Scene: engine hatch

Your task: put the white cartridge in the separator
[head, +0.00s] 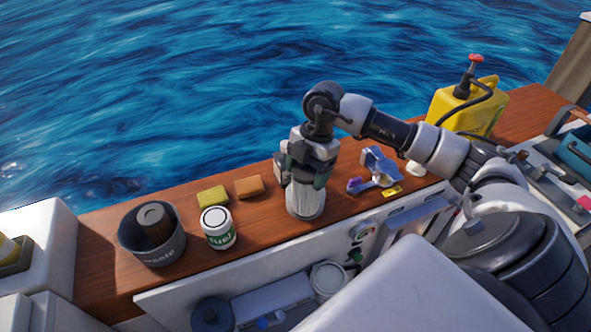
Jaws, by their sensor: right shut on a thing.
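The white cartridge (306,201) is a pale ribbed cylinder standing upright at the wooden ledge, below my right gripper (307,175). My right gripper points down and is shut on its upper part, hiding its top. I cannot tell whether the cartridge's base touches the wood. A round pale housing (328,279), which looks like the separator, sits lower in the engine hatch, below and slightly right of the cartridge. Its inside is not clear to see. My left gripper is not in view.
A waste bin (153,249) with a dark cylinder in it and a fuel can (217,228) stand left on the ledge. Two sponges (212,196) (249,187) lie behind. Blue-and-clear items (378,170) and a yellow jerrycan (466,108) are right. A dark round part (212,314) is in the hatch.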

